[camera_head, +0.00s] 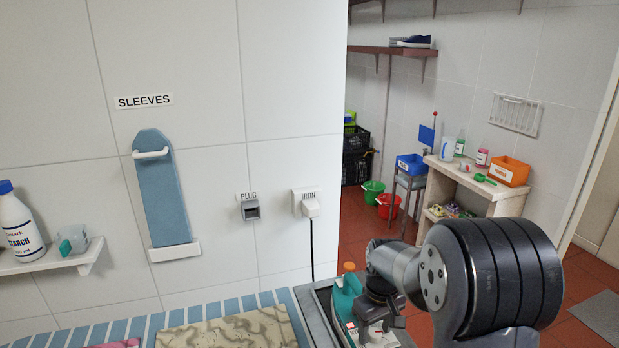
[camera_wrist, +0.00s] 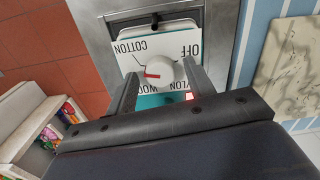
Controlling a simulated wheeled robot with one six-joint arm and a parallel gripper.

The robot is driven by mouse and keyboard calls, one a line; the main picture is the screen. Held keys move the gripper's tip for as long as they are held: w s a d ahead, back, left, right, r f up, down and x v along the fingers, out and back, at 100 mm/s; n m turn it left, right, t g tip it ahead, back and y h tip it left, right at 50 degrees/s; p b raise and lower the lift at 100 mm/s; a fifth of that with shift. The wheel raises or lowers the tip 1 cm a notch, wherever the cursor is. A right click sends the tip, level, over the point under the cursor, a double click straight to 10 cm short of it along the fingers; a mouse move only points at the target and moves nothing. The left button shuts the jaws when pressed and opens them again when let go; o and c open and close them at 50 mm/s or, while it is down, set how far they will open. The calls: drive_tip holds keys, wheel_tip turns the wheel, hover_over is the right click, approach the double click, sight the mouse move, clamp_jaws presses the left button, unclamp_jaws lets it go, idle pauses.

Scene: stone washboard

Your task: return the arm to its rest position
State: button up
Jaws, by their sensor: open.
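My gripper (camera_head: 378,308) is at the lower right of the head view, close beside the teal iron (camera_head: 345,303). In the wrist view its two fingers (camera_wrist: 160,75) are apart, one on each side of a round white dial knob (camera_wrist: 165,70). I cannot tell whether either finger touches the knob. The knob sits on a white plate (camera_wrist: 180,42) with the words OFF, COTTON, NYLON and WOOL around it, seen upside down. The red mark on the knob points left. My arm reaches in from the right of the head view and hides part of the iron.
The iron stands on a grey metal rest (camera_head: 319,311) beside the blue-striped top (camera_head: 187,314) with a patterned stone slab (camera_head: 235,332). The tiled wall has an IRON outlet (camera_head: 310,205) with a black cord. A wooden table (camera_head: 470,180) with small items stands farther back. Red floor is open at right.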

drive_tip(key=shift+n, duration=0.8)
